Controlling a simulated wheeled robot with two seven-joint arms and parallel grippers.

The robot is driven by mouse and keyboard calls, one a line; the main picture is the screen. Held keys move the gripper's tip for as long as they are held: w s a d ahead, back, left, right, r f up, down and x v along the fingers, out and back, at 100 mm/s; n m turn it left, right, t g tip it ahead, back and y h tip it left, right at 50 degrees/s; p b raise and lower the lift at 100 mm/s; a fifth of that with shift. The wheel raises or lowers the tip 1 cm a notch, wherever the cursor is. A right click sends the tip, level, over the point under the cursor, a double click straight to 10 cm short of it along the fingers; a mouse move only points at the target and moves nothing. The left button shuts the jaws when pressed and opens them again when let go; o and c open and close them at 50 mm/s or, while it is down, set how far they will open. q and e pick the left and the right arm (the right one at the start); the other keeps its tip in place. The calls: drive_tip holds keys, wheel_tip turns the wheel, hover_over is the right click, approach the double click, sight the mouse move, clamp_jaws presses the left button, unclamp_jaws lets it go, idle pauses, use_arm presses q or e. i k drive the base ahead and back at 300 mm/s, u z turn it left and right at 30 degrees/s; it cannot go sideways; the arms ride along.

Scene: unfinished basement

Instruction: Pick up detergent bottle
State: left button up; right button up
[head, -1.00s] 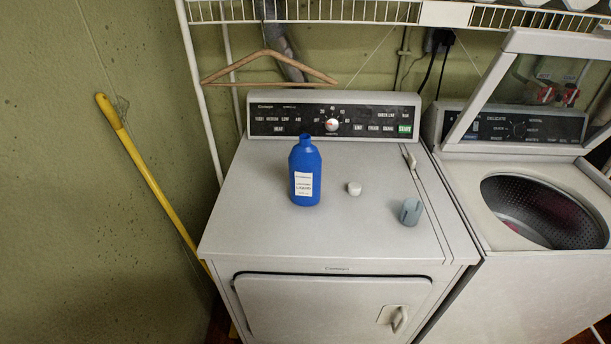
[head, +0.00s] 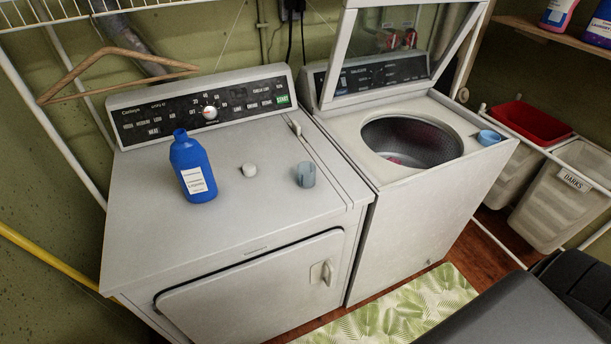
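The detergent bottle (head: 193,168) is blue with a white label and an uncapped neck. It stands upright on top of the white dryer (head: 245,212), toward its left side. A grey-blue cup (head: 306,174) stands further right on the dryer top. Neither gripper shows in the head view. A dark grey part at the lower right looks like my own arm, with its gripper out of the frame.
The washer (head: 430,190) stands right of the dryer with its lid up and a blue cup (head: 488,137) on its corner. Laundry bins (head: 562,190) and a red basket (head: 532,122) are at the right. A leaf-pattern mat (head: 400,308) lies on the floor. A wooden hanger (head: 113,51) hangs above the dryer.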

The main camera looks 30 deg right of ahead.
sight(189, 159)
drive_tip(key=u, duration=2.5)
drive_tip(key=k, duration=1.65)
drive_tip(key=z, duration=2.6)
